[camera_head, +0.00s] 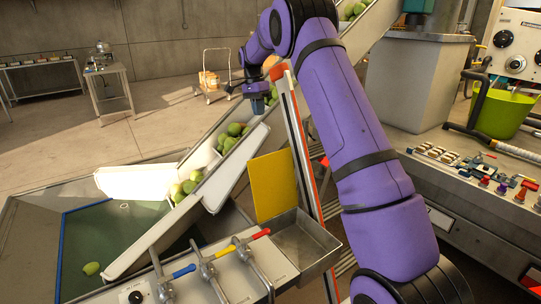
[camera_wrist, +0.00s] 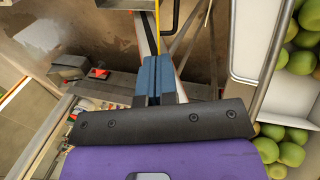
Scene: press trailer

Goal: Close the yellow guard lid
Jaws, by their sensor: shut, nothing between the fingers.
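The yellow guard lid (camera_head: 273,185) stands upright, open, at the back left edge of a steel box (camera_head: 305,262) in the head view. The box's inside is uncovered. My gripper (camera_head: 258,106) is above and behind the lid, over the sloping conveyor, and apart from the lid. In the wrist view my gripper's blue fingers (camera_wrist: 158,70) are together with nothing between them. A thin yellow edge shows just beyond the fingertips there; I cannot tell if it is the lid.
A white conveyor (camera_head: 160,238) carrying green fruit slopes beside the lid. An orange-edged post (camera_head: 294,130) rises close to the lid's right. Levers with coloured grips (camera_head: 222,250) stand in front. A control bench (camera_head: 470,185) is at the right.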

